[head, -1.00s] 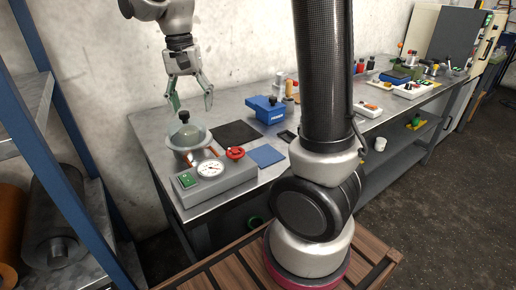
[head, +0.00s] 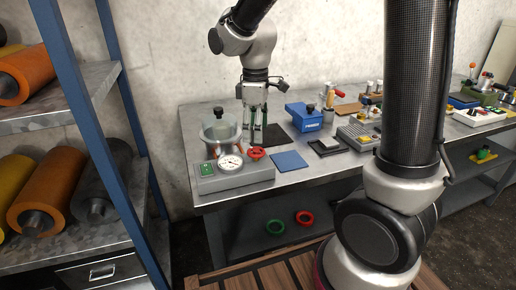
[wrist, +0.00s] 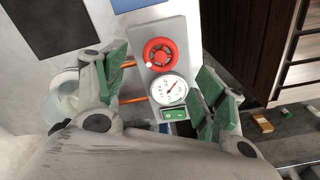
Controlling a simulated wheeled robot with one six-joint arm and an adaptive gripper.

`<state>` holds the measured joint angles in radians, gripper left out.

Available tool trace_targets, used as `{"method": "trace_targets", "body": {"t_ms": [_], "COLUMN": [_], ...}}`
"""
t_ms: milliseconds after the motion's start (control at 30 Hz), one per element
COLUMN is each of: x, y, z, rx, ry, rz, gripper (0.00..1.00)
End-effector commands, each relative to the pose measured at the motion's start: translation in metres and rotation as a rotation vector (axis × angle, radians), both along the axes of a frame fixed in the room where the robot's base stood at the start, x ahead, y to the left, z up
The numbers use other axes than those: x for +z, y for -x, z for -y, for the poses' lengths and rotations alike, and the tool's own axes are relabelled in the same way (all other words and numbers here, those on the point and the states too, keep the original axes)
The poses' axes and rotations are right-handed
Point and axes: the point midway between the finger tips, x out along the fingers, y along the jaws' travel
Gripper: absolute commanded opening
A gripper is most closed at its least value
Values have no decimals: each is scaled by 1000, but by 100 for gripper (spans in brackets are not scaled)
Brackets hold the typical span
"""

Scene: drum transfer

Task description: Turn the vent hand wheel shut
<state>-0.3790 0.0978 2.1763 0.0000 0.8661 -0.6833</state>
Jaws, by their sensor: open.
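The red vent hand wheel (head: 256,153) sits at the right end of the grey console on the table. In the wrist view the wheel (wrist: 160,52) lies ahead of and between my open fingers, with a small white knob on its rim. My gripper (head: 257,138) points down behind the console, near the wheel. In the wrist view my gripper (wrist: 163,88) has its green-padded fingers wide apart, with nothing between the pads. I cannot tell how high the fingertips are above the wheel.
The console carries a round gauge (head: 231,162) and a green switch (head: 207,169). A clear vessel with a black knob (head: 219,131) stands at its left rear. A blue mat (head: 290,161) lies to the right. A blue box (head: 304,117) stands farther back. A blue-framed shelf (head: 70,100) is at left.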

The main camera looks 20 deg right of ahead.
Motion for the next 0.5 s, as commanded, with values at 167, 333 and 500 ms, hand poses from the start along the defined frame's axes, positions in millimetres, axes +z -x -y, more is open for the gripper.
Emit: {"method": "trace_targets", "body": {"t_ms": [167,333,500], "x": [-31,-56,-66], "y": [1,1,1], "z": [1,0,0], "rx": [-2,-3,-3], "ry": [2,1,0], "rz": [-6,-4,-1], "gripper": [70,70,70]}}
